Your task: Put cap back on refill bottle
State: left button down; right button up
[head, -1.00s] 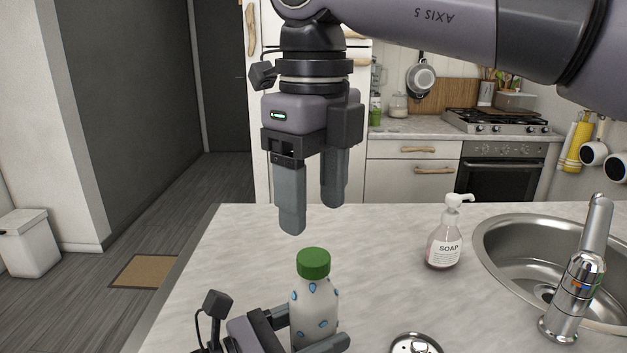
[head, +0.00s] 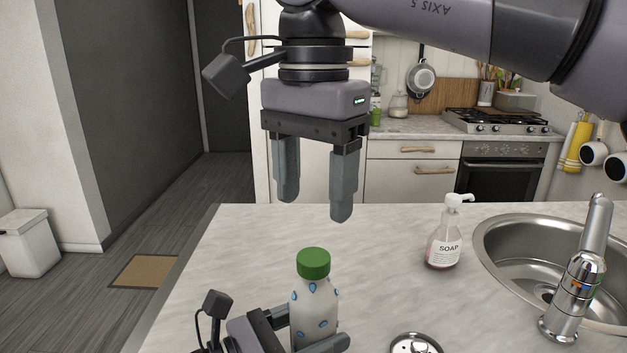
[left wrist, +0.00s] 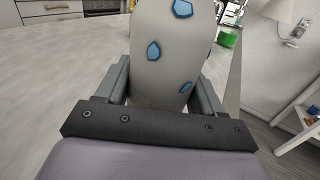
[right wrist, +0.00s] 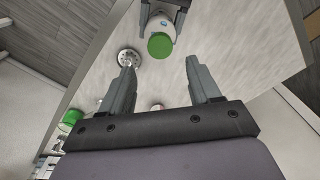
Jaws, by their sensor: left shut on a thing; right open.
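The refill bottle (head: 315,308), white with blue drop marks, stands upright at the front of the counter. The green cap (head: 314,263) sits on top of its neck; whether it is screwed tight cannot be told. My left gripper (head: 318,340) is shut around the bottle's body, and the left wrist view shows the bottle (left wrist: 172,50) between its fingers. My right gripper (head: 314,205) is open and empty, pointing down above the cap with a clear gap. The right wrist view shows the cap (right wrist: 160,45) beyond the open fingers (right wrist: 163,75).
A soap dispenser (head: 444,235) stands right of the bottle, before the sink (head: 490,240) and faucet (head: 575,280). A round metal piece (head: 415,344) lies at the front, close to the bottle's right. The counter (head: 245,255) left of the bottle is clear.

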aim_at(314, 256)
jog(key=n, duration=0.3)
dwell(0.5)
jog(key=shift+f, duration=3.95)
jog(key=c, duration=1.1)
